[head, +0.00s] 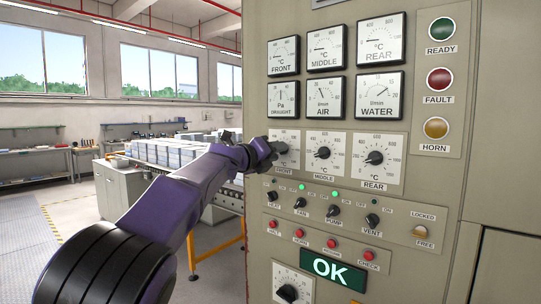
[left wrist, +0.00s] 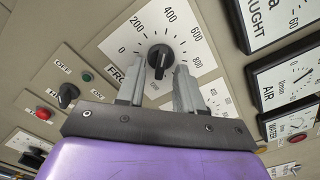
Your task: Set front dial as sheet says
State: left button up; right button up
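The front dial (head: 288,144) is the left one of three white temperature dials in a row on the grey panel. My left gripper (head: 272,149) is at it and hides part of its face and knob. In the left wrist view the dial's black knob (left wrist: 160,58) stands in front of the two grey fingertips of my left gripper (left wrist: 161,76). The fingers are apart, one to each side of the knob's near end, with gaps showing. The scale runs from 0 to 800 in the visible part. I cannot tell exactly where the knob points. No sheet shows. My right gripper is not in view.
The middle dial (head: 323,153) and rear dial (head: 374,158) sit to the right. Gauges such as the front gauge (head: 284,56) are above. Switches such as the heat switch (head: 272,197), red buttons and a lit OK display (head: 333,269) are below. Open floor lies left.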

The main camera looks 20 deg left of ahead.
pick_arm(q)
jog(key=b+v, duration=0.4)
jog(key=v, duration=0.6)
jog(key=shift+b, duration=0.4)
